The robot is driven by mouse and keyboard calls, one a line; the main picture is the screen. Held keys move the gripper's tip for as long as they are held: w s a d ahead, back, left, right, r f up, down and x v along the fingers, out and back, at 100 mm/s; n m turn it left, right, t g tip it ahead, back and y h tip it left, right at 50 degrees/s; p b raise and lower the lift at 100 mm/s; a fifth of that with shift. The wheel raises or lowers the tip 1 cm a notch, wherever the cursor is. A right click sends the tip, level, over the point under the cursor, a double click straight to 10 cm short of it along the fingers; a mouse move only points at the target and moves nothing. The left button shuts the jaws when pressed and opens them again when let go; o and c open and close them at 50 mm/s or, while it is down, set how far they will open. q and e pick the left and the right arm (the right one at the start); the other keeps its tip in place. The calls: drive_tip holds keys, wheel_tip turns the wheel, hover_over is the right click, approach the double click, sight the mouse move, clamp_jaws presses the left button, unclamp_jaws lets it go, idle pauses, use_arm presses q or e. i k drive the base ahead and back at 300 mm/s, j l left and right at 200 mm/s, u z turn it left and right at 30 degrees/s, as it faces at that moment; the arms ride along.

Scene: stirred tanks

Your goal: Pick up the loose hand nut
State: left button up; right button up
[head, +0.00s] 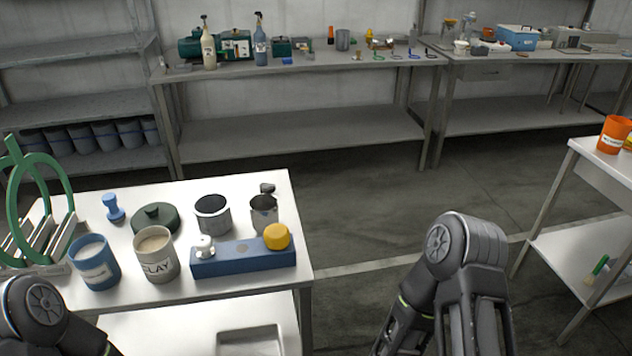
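I cannot single out the loose hand nut with certainty. On the white table, a long blue block (243,259) carries a small white-grey knob (204,246) on its left end and a yellow rounded knob (277,236) on its right end. Whether either knob is loose does not show. A small blue knobbed piece (113,208) stands apart near the table's back left. Small parts on the far bench are too small to identify. Links of my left arm show at the lower left and of my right arm at the lower centre-right; neither gripper's fingertips are in view.
The white table (262,185) also holds a dark green lid (155,218), two metal pots (213,215) (264,214), a CLAY tub (156,255), a blue tub (94,262) and a rack with green rings (40,205). Open floor (370,220) lies right of it.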

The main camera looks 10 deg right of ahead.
sight(266, 188)
drive_tip(key=i+l, duration=0.15)
drive_tip(key=l, duration=0.25)
drive_tip(key=i+l, duration=0.15)
drive_tip(key=l, duration=0.25)
drive_tip(key=i+l, duration=0.2)
drive_tip(key=l, duration=0.2)
drive_tip(key=i+l+u, duration=0.1)
drive_tip(key=l, duration=0.3)
drive_tip(key=i+l, duration=0.2)
drive_tip(key=l, duration=0.2)
drive_tip(key=i+l, duration=0.15)
drive_tip(key=l, duration=0.25)
